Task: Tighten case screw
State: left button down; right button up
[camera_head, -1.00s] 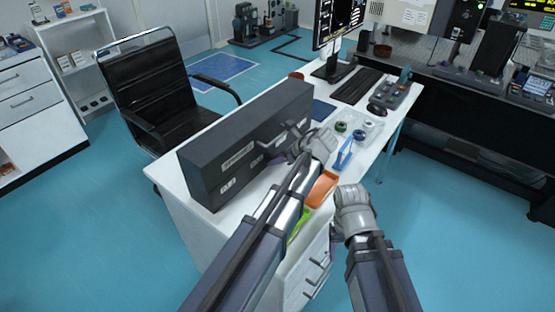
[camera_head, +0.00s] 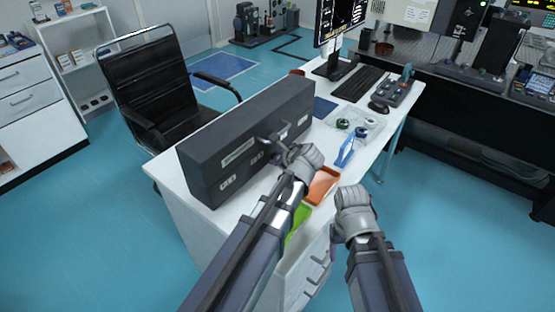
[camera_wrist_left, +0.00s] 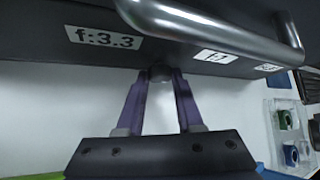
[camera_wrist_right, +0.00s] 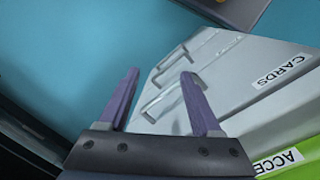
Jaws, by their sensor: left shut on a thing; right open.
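The long dark grey case (camera_head: 245,135) stands on the white desk, with pale labels and a handle on its front face. My left gripper (camera_head: 270,147) is at that front face. In the left wrist view its purple fingers (camera_wrist_left: 160,82) close around a small dark round screw (camera_wrist_left: 160,73) just below the case's metal handle (camera_wrist_left: 215,25). The fingers hide much of the screw, and I cannot tell how deep it sits. My right gripper (camera_head: 350,195) is open and empty beside the desk; the right wrist view shows its fingers (camera_wrist_right: 158,98) apart above the drawers.
An orange tray (camera_head: 322,187), a green tray (camera_head: 299,222) and a blue item (camera_head: 345,152) lie on the desk near the left arm. A clear tray with small rolls (camera_head: 361,131), a keyboard (camera_head: 357,86) and a monitor stand farther back. A black chair (camera_head: 150,90) stands behind the case.

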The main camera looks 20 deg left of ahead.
pick_arm(q)
jog(key=shift+s+f+n+t+b, duration=0.2)
jog(key=shift+n+t+b, duration=0.15)
jog(key=shift+t, duration=0.25)
jog(key=shift+r, duration=0.1)
jog(key=c, duration=0.5)
grip_release()
jog(key=shift+w, duration=0.1)
jog(key=shift+c, duration=0.2)
jog(key=p+v, duration=0.3)
jog(key=v, duration=0.3)
jog(key=shift+s+r+p, duration=0.25)
jog(key=shift+r+p, duration=0.15)
jog(key=shift+s+d+r, duration=0.2)
jog(key=shift+s+d, duration=0.2)
jog(key=shift+c, duration=0.3)
